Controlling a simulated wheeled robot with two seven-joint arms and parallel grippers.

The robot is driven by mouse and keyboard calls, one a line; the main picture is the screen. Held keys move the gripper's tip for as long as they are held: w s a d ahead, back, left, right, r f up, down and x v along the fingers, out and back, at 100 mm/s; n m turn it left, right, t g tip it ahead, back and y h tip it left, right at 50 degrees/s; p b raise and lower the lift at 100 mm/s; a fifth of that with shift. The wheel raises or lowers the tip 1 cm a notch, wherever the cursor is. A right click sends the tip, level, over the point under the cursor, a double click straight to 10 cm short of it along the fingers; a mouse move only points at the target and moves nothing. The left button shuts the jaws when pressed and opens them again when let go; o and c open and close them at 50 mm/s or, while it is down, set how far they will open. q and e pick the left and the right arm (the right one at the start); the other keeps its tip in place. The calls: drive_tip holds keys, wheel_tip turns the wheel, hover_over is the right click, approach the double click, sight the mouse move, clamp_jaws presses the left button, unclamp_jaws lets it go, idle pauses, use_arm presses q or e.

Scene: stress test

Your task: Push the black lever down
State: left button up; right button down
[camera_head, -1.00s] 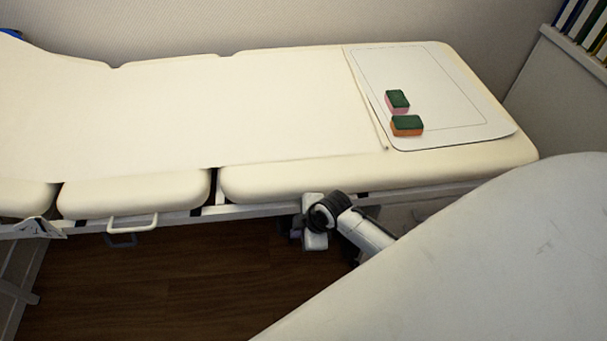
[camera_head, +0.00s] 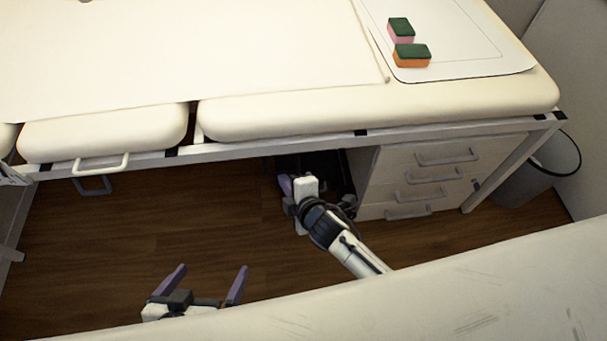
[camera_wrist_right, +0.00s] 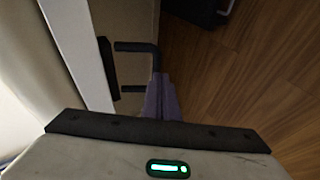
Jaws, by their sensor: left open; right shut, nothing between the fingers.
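A black U-shaped lever (camera_wrist_right: 136,47) shows in the right wrist view, standing out from a dark mount beside a pale rail. My right gripper (camera_wrist_right: 161,78) is shut and empty, its purple fingers at the lever's outer end; I cannot tell whether they touch. In the head view my right gripper (camera_head: 285,186) is under the couch edge, left of the drawers, and the lever there is not clearly visible. My left gripper (camera_head: 212,270) is open and empty, low above the floor, away from the couch.
The cream couch (camera_head: 300,118) spans the back, with two sponges (camera_head: 411,55) (camera_head: 401,30) on a white mat. A white handle (camera_head: 100,165) and a dark handle (camera_head: 92,187) hang at its left. Drawers (camera_head: 425,175) and a bin (camera_head: 545,175) stand right. Wooden floor is open at left.

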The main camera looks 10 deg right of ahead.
use_arm(q)
drive_tip(key=shift+s+d+f, duration=0.1)
drive_tip(key=shift+s+f, duration=0.2)
drive_tip(key=shift+f, duration=0.3)
use_arm(e)
drive_tip(key=shift+w+d+f, duration=0.1)
drive_tip(key=shift+w+f, duration=0.1)
drive_tip(key=shift+f, duration=0.05)
use_arm(q)
drive_tip(key=shift+w+r, duration=0.15)
